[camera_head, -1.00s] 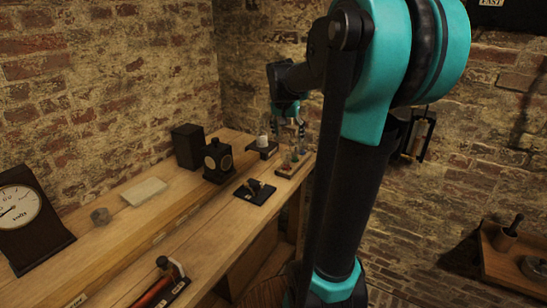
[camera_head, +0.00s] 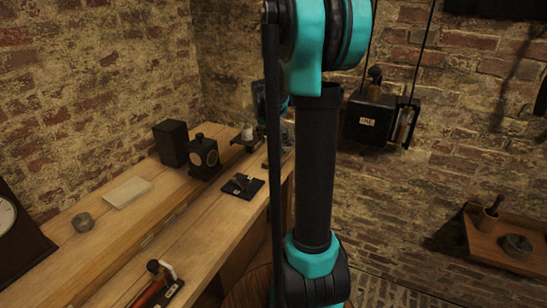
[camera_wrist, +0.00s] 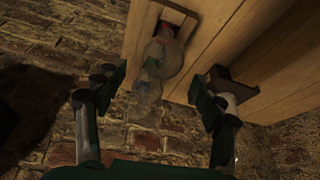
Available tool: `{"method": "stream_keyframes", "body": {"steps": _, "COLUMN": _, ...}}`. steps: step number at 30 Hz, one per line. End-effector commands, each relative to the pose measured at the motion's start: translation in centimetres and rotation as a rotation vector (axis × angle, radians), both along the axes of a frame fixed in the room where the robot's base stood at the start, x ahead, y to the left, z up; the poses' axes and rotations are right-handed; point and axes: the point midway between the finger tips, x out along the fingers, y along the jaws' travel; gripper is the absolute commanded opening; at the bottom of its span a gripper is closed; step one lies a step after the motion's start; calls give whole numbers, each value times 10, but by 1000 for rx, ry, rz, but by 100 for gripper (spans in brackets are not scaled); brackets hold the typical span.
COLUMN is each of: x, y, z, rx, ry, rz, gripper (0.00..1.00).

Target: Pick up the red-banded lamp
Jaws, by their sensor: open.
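In the wrist view, my gripper (camera_wrist: 157,84) is open, with one finger at each side and the jaws apart. Between and beyond the fingers are clear, lamp-like glass shapes (camera_wrist: 160,60), blurred and overlapping. A small reddish patch (camera_wrist: 168,29) shows at their far end, by a dark recess or base at the bench edge. I cannot tell for certain whether this is the red-banded lamp. Nothing is clearly held. In the head view, my arm hides the gripper and most of that end of the bench.
A white cylinder on a dark stand (camera_head: 247,132) is at the bench's far end. A black box (camera_head: 171,143), a black instrument (camera_head: 203,156) and a small switch (camera_head: 242,186) stand on the wooden bench (camera_head: 215,215). A wall-hung dark box (camera_head: 368,121) is right of my arm.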

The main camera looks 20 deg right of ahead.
Motion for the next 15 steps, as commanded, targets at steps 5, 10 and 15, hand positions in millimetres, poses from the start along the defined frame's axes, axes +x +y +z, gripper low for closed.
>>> {"method": "stream_keyframes", "body": {"steps": 5, "x": 3, "y": -2, "z": -10, "rx": 0, "ry": 0, "rz": 0, "gripper": 69}}
{"method": "stream_keyframes", "body": {"steps": 10, "x": 10, "y": -6, "z": -33, "rx": 0, "ry": 0, "rz": -1, "gripper": 69}}
{"method": "stream_keyframes", "body": {"steps": 15, "x": 15, "y": -9, "z": -49, "rx": 0, "ry": 0, "rz": 0, "gripper": 69}}
